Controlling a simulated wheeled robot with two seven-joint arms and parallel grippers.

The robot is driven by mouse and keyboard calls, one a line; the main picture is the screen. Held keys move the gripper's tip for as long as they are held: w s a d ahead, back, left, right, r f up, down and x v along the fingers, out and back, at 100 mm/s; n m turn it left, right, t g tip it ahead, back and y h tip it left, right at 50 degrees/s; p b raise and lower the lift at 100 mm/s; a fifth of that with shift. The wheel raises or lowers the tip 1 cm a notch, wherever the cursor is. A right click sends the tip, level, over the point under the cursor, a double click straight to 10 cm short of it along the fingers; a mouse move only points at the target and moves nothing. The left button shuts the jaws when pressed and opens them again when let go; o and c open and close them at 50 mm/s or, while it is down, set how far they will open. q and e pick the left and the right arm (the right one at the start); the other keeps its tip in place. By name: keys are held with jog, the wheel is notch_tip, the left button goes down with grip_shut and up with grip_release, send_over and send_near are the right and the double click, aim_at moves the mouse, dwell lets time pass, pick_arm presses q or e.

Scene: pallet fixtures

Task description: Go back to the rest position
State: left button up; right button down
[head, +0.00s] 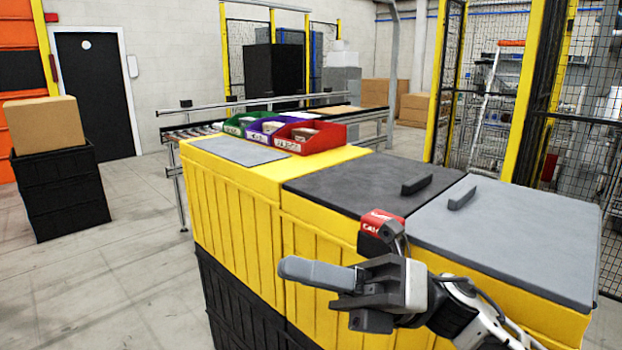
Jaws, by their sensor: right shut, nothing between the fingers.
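My right gripper (318,274) shows at the lower middle, its arm coming in from the bottom right. Its grey finger end points left in front of the yellow bins' side wall, and it is shut with nothing held. It appears apart from the bins, though the exact gap is hard to judge. My left gripper is not in view.
Yellow bins (235,205) stand close by, with a black lid (345,185) and a grey lid (530,235), each with a raised handle. Red (325,139), purple and green trays sit at the far end. Open floor (120,275) lies left, near a black crate (65,195) bearing a cardboard box (45,124).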

jog(key=w+d+f+m+t+h, duration=0.2)
jog(key=d+f+m+t+h, duration=0.15)
jog(key=f+m+t, duration=0.6)
jog(key=w+d+f+m+t+h, duration=0.2)
jog(key=f+m+t+h, duration=0.3)
jog(key=m, duration=0.9)
jog(key=w+d+f+m+t+h, duration=0.25)
jog(key=f+m+t+h, duration=0.4)
jog(key=m, duration=0.55)
jog(key=s+d+f+m+g+h, duration=0.2)
jog(key=s+d+f+m+g, duration=0.1)
jog(key=s+f, duration=0.4)
jog(key=s+d+f+m+g+h, duration=0.2)
jog(key=s+f+m, duration=0.4)
jog(key=f, duration=0.7)
jog(key=shift+s+d+g, duration=0.5)
jog(key=shift+s+d, duration=0.3)
jog(key=shift+d, duration=0.25)
